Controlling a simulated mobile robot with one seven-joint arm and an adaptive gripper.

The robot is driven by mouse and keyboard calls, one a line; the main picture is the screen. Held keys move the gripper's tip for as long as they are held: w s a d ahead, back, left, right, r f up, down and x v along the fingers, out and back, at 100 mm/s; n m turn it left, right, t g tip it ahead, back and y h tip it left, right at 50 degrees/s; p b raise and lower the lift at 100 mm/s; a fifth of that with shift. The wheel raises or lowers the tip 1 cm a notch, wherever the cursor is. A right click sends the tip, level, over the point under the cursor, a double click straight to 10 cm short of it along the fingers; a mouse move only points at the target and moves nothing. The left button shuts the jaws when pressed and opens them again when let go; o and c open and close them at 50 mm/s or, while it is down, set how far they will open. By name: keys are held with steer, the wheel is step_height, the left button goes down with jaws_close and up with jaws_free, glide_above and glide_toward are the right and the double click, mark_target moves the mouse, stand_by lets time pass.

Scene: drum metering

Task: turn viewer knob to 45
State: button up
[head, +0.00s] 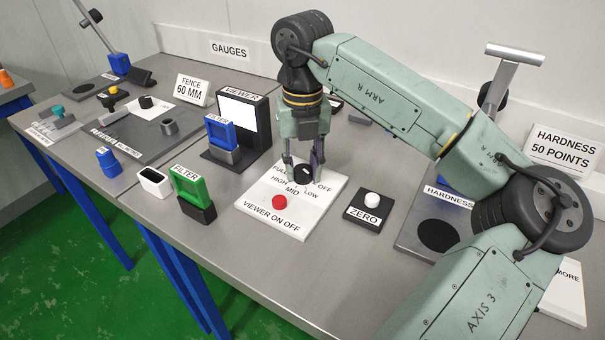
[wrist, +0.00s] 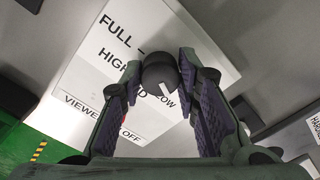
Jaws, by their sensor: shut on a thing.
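The viewer knob (head: 304,172) is round and black, on a white panel (head: 284,222) marked FULL, HIGH, MID, LOW and OFF. It also shows in the wrist view (wrist: 158,70). Its white pointer mark (wrist: 166,90) points at or near LOW in the wrist view. My gripper (head: 303,179) comes down over the panel, with one finger on each side of the knob, shut on it. In the wrist view the purple finger pads flank the knob.
A red button (head: 279,202) stands in front of the knob on the same panel. The ZERO box (head: 368,210) with a white button is to the right. The VIEWER box (head: 244,122) stands behind left, the green FILTER piece (head: 191,188) at left. Bare table lies in front.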

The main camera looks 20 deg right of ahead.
mark_target(303, 168)
steer(key=shift+m+b, duration=1.45)
steer(key=shift+m, duration=0.85)
steer(key=o, duration=1.2)
steer(key=shift+c, duration=0.2)
steer(key=shift+r, duration=3.8)
